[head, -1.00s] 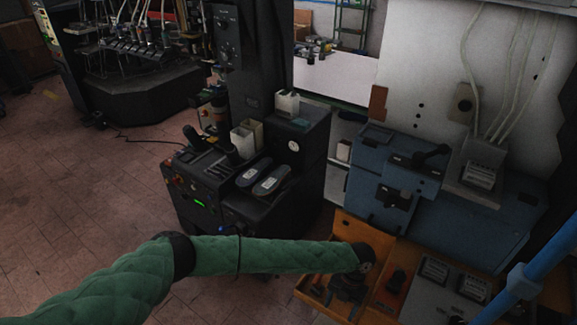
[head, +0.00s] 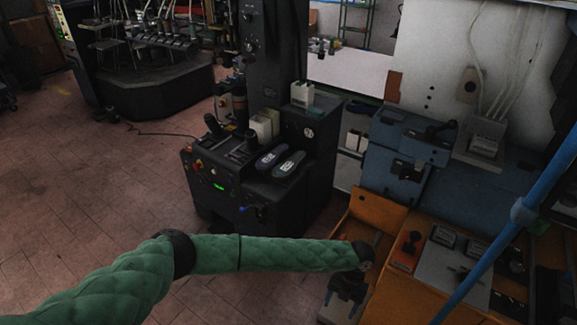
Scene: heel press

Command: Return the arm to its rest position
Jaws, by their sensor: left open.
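My left arm in its green quilted sleeve (head: 210,255) comes in from the lower left and reaches across the lower middle of the head view. Its dark left gripper (head: 342,300) hangs down at the end, open, with nothing visible between the fingers. It is low in the picture, in front of the left part of the orange bench. My right gripper is out of view.
A black machine (head: 255,180) with two shoe soles (head: 278,162) on top stands behind the arm. A blue machine (head: 405,160) and an orange bench (head: 390,283) with control boxes stand right. A blue pole (head: 490,265) crosses the lower right. Tiled floor (head: 90,190) is open at left.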

